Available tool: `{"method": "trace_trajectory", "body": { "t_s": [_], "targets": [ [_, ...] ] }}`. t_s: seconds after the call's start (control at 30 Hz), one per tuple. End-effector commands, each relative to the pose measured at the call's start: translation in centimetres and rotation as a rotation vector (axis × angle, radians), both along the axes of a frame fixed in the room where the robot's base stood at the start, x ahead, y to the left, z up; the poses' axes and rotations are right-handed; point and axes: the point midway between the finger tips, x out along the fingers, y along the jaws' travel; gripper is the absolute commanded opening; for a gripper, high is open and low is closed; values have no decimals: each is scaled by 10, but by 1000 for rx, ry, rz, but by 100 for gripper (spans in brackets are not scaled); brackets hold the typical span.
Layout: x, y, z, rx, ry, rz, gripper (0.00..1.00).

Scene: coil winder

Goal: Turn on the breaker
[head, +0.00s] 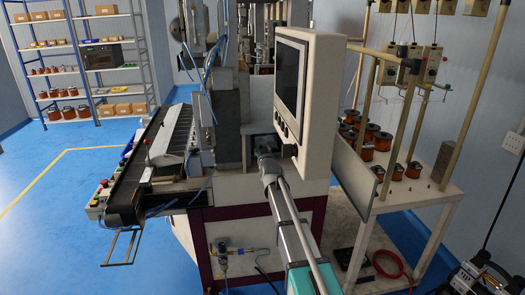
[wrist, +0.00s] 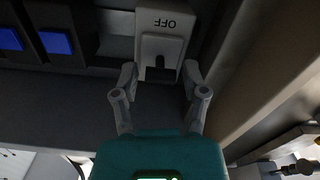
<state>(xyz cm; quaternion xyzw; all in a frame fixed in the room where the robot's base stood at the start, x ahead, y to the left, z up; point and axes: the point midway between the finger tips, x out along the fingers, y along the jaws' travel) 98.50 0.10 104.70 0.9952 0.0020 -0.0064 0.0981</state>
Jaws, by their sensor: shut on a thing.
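The breaker (wrist: 161,44) is a pale grey block with the word OFF, upside down in the wrist view, and a dark slot or lever on its face. My gripper (wrist: 160,71) has one finger on each side of the breaker's near end and is shut on it. In the head view my gripper (head: 264,148) is by the machine, just behind and below the monitor panel. The breaker cannot be made out in the head view. The lever's exact position is too dark to tell.
Two blue blocks (wrist: 54,43) sit left of the breaker. A pale beam or panel edge (wrist: 262,75) runs close along the right. In the head view the monitor panel (head: 310,95) overhangs my gripper, and a table (head: 420,190) with copper spools stands to the right.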

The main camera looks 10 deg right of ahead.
Motion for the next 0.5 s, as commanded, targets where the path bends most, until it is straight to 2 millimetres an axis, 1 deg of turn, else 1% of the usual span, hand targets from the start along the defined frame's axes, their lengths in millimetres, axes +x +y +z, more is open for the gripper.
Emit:
{"method": "trace_trajectory", "body": {
  "t_s": [0.03, 0.13, 0.5],
  "targets": [
    [1, 1, 4, 1, 9, 1, 9],
    [1, 1, 7, 1, 39, 3, 9],
    [3, 0, 13, 1, 183, 0, 9]
  ]
}}
